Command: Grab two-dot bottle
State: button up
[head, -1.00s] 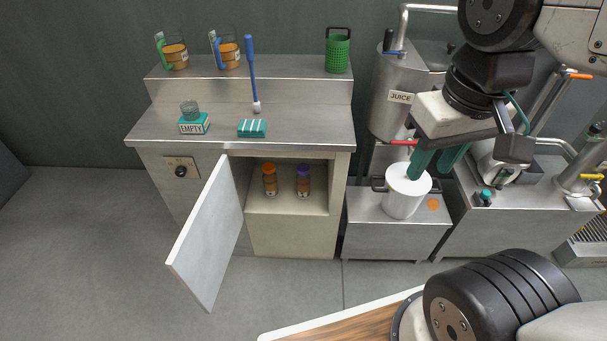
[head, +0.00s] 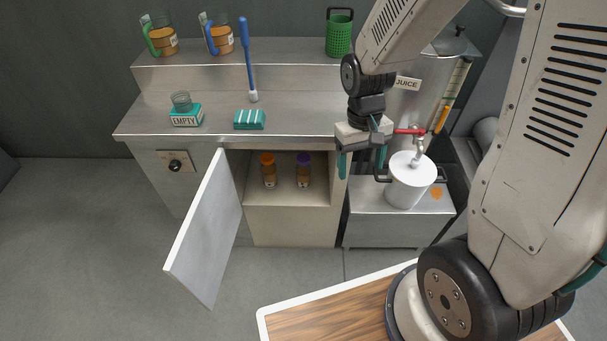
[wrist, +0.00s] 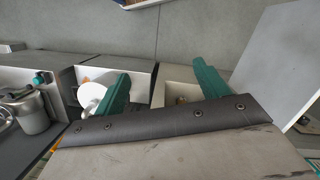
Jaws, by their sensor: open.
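Two small brown bottles stand upright inside the open cabinet (head: 262,222) in the head view. One has an orange cap (head: 267,159), the other a purple cap (head: 304,160). Dots on them are too small to make out, so I cannot tell which is the two-dot bottle. My gripper (head: 361,162) is open and empty, with teal fingers pointing down, to the right of the bottles near the cabinet's right edge. In the wrist view its fingers (wrist: 160,82) are spread, with the cabinet opening partly hidden behind them.
The cabinet door (head: 208,235) swings out to the left. A white pot (head: 409,185) stands on a low steel stand right of my gripper. The floor in front is clear.

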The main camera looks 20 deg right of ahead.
jog(key=w+f+t, duration=0.1)
jog(key=w+f, duration=0.2)
jog(key=f, duration=0.5)
jog(key=w+f+t, duration=0.1)
jog(key=w+f, duration=0.2)
jog(key=f, duration=0.6)
jog(key=t+y, duration=0.1)
jog(key=t, duration=1.4)
send_near(306, 161)
jog(key=s+f, duration=0.2)
jog(key=s, duration=0.3)
jog(key=shift+n, duration=0.4)
jog(key=w, duration=1.1)
jog(key=shift+a, duration=0.25)
jog(key=x, duration=0.5)
jog(key=shift+w+a, duration=0.1)
jog(key=shift+w, duration=0.3)
jog(key=c, duration=1.5)
jog(key=shift+c, duration=0.5)
